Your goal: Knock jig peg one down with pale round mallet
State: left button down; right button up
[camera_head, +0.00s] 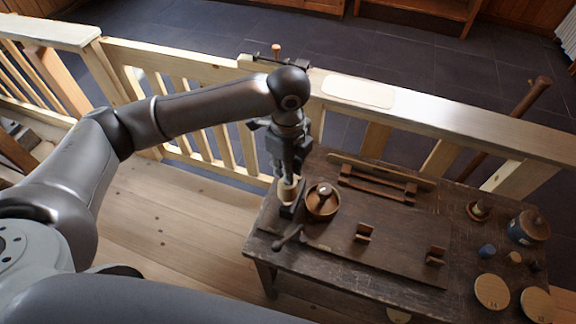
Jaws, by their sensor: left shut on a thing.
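My left gripper (287,174) points down over the left back corner of the dark table and is shut on a pale, rounded piece (288,191), which looks like the pale round mallet; the fingers hide its upper part. A dark block (291,211) is just below it; I cannot tell whether they touch. A small orange-brown peg (276,50) stands upright in a dark fixture (262,58) on the railing, behind my arm's wrist. It may be jig peg one; no label is readable. My right gripper is not in view.
On the dark table (330,262) are a round wooden bowl (322,202), a dark handled tool (290,238), small wooden brackets (363,232), a blue pot (529,228) and pale discs (492,291). The pale railing (440,121) runs behind. Floorboards left of the table are clear.

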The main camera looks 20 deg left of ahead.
pick_arm(q)
jog(key=shift+r+p, duration=1.75)
jog(key=shift+r, duration=1.2)
